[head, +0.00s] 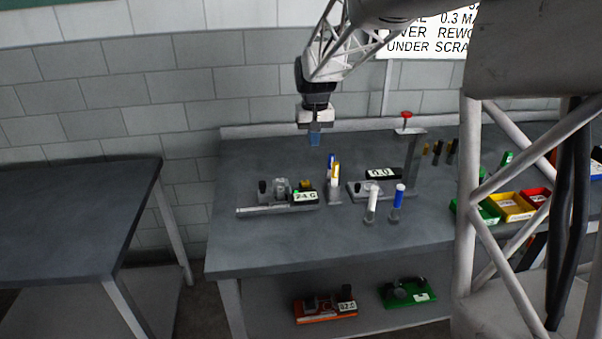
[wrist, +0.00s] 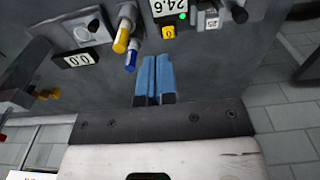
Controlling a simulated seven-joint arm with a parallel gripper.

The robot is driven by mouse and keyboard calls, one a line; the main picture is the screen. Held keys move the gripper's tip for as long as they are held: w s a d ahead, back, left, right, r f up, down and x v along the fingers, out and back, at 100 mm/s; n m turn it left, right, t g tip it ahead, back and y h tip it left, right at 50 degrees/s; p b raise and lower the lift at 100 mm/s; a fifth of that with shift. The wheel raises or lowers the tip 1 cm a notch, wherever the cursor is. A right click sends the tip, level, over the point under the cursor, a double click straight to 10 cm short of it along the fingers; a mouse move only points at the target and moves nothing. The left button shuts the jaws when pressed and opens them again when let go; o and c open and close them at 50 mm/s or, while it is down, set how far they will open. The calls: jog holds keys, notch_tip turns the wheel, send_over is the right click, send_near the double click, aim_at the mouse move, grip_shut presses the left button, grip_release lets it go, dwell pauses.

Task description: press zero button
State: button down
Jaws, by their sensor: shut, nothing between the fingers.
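A small yellow button marked 0 (wrist: 168,32) sits beside a display reading 24.6 (wrist: 169,7) in the wrist view. A green light shows at the display's edge. In the head view the same display (head: 305,196) is on a device left of centre on the bench, with the yellow button (head: 305,184) behind it. My gripper (head: 314,140) points down in the air above the bench, behind that device. Its blue fingers (wrist: 153,61) are together and empty, apart from the button in the wrist view.
A second display reading 0.0 (wrist: 76,60) belongs to a press stand (head: 413,160) with a red knob. White (head: 372,204) and blue (head: 398,196) cylinders stand in front. Coloured bins (head: 513,207) are at right.

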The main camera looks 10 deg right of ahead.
send_over(305, 183)
jog(key=f, duration=0.4)
jog(key=shift+w+f, duration=0.2)
jog(key=shift+f, duration=0.1)
jog(key=shift+f, duration=7.05)
jog(key=shift+f, duration=0.5)
jog(key=shift+s+f, duration=0.1)
jog(key=shift+f, duration=0.55)
jog(key=shift+g, duration=0.3)
notch_tip(305, 183, up, 15)
jog(key=shift+w, duration=0.2)
